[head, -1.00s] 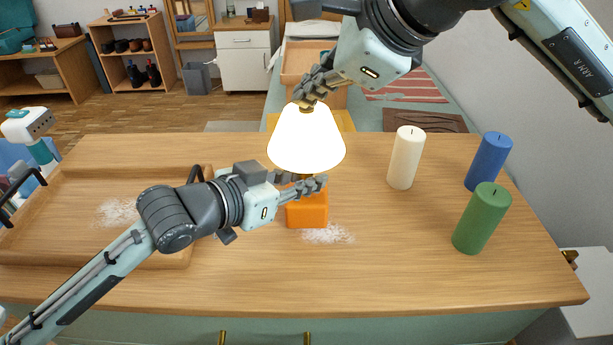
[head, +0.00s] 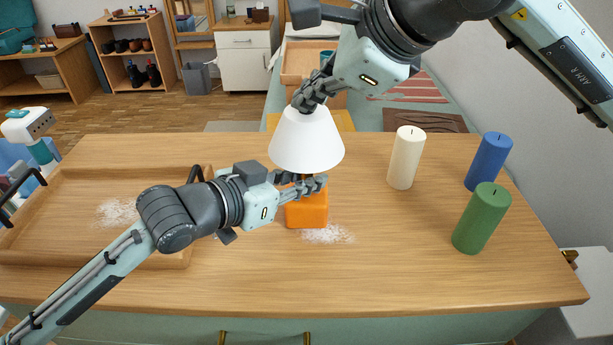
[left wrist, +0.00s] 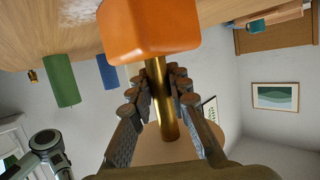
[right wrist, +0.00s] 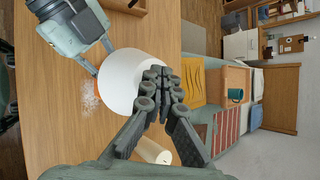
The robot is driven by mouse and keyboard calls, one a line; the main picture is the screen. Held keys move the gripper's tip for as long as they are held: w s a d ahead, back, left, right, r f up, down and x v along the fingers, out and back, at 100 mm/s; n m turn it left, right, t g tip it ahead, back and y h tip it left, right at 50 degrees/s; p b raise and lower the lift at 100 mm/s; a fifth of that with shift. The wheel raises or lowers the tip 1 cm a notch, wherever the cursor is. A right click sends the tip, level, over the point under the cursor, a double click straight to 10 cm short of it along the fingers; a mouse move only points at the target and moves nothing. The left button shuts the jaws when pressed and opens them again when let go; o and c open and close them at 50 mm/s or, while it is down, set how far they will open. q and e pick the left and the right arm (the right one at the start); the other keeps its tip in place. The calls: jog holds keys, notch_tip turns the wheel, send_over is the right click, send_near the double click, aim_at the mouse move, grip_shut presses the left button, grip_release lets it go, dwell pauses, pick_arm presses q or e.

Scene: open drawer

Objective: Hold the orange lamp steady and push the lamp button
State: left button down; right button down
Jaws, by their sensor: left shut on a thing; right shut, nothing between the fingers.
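The lamp has an orange block base (head: 307,212) standing on the wooden table and a white shade (head: 306,142), which is unlit. In the left wrist view its orange base (left wrist: 150,28) and brass stem (left wrist: 160,100) show. My left gripper (head: 312,183) is shut around the stem, between base and shade; it also shows in the left wrist view (left wrist: 158,82). My right gripper (head: 304,102) is shut and empty, with its fingertips at the top of the shade. In the right wrist view the closed fingers (right wrist: 160,84) cover part of the shade (right wrist: 122,80). The button itself is hidden.
A white candle (head: 405,158), a blue candle (head: 488,162) and a green candle (head: 481,218) stand right of the lamp. A wooden tray (head: 70,250) lies at the left. White powder (head: 328,235) lies by the base. The front of the table is clear.

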jog(key=shift+f, duration=0.1)
dwell(0.3)
jog(key=shift+r, duration=0.45)
jog(key=shift+r, duration=3)
pick_arm(q)
jog(key=c, duration=1.3)
grip_release()
jog(key=shift+c, duration=0.2)
